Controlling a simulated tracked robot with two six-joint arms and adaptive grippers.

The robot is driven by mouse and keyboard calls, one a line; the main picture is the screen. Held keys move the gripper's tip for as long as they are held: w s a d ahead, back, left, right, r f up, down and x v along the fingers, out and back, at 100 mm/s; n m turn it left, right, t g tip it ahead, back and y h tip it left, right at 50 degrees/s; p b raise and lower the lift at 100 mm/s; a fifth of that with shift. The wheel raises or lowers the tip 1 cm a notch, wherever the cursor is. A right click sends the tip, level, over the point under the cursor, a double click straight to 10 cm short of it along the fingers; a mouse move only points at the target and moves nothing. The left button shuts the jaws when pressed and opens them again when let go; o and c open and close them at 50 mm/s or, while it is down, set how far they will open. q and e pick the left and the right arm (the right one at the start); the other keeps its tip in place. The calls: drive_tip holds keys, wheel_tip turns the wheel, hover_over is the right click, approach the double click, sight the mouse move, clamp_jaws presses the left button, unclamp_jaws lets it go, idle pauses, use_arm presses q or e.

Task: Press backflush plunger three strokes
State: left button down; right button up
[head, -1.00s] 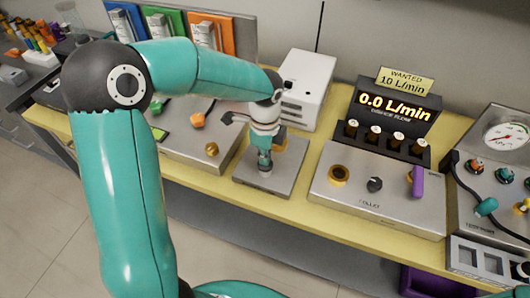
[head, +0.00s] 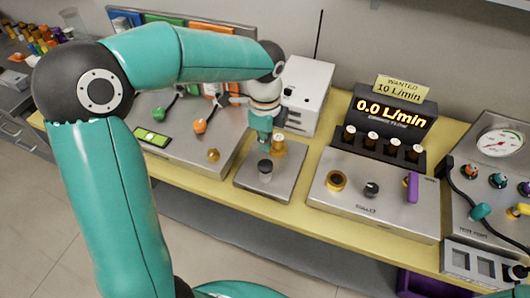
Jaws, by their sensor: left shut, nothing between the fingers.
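A metal plate (head: 240,177) on the yellow bench carries a short dark-capped plunger (head: 265,168) and a brass fitting (head: 278,145) behind it. I cannot tell for sure which is the backflush plunger; the dark-capped one looks most like it. My left gripper (head: 264,140) points down, shut and empty, just behind and above the dark cap and close beside the brass fitting. The cap's top shows clear of the fingers. My right gripper is not in view.
To the right is a panel (head: 350,207) with knobs, a purple handle (head: 412,186) and a display (head: 389,113) reading 0.0 L/min under a "WANTED 10 L/min" sign (head: 402,88). A white box (head: 305,90) stands behind my gripper. A gauge panel (head: 480,150) is far right.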

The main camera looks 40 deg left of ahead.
use_arm(q)
wheel_tip(320, 180, up, 5)
drive_tip(key=shift+r, duration=0.1)
idle(1.3)
